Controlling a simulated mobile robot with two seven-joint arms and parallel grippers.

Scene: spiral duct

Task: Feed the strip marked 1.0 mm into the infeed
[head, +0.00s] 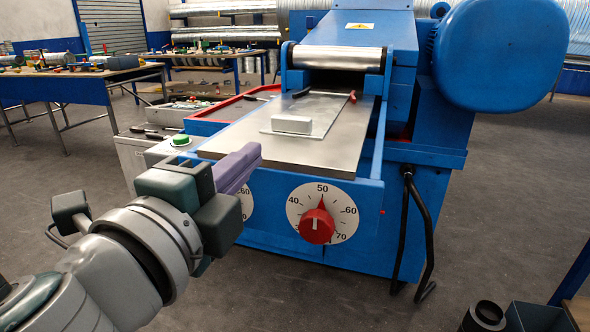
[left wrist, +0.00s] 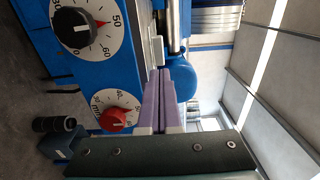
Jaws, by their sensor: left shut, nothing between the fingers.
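A thin metal strip (head: 340,106) lies flat on the steel infeed table (head: 227,143), with a pale block (head: 291,124) on it. No thickness mark is readable. The infeed opening sits behind the strip, below a shiny roller (head: 338,58). My left gripper (head: 257,150), with purple fingers, is shut and empty in front of the table's near left edge, apart from the strip as far as I can tell. In the left wrist view its closed fingers (left wrist: 160,78) point toward the machine. My right gripper is not in view.
The machine front has a red-knob dial (head: 317,225) near 50 and another dial (head: 246,203) partly hidden by my gripper. A big blue housing (head: 500,55) is at right.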

